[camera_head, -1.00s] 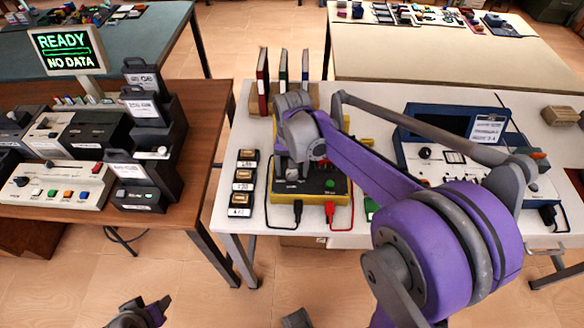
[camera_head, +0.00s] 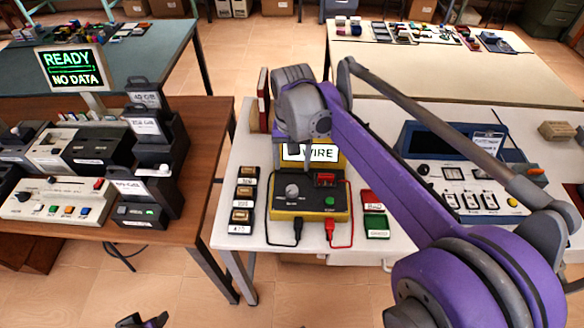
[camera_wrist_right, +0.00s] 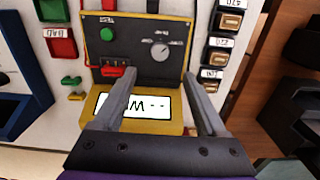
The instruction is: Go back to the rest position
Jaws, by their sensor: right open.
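My right gripper (camera_head: 302,160) hangs open and empty above the yellow-and-black tester (camera_head: 312,203) on the white table. In the right wrist view its two fingers (camera_wrist_right: 160,82) stand apart in front of the tester's lit display and panel (camera_wrist_right: 118,62), with nothing between them. The tester has a grey knob, a green button, a red terminal block and a display whose visible part reads "WIRE". Part of my left gripper (camera_head: 142,322) shows at the bottom edge; its fingers are too cut off to judge.
Small labelled boxes (camera_head: 243,198) stand left of the tester. Red (camera_head: 372,200) and green (camera_head: 376,226) blocks lie right of it, and a blue instrument (camera_head: 415,145) stands beyond. Black and red leads hang at the tester's front. A brown table (camera_head: 215,140) with machines is at left.

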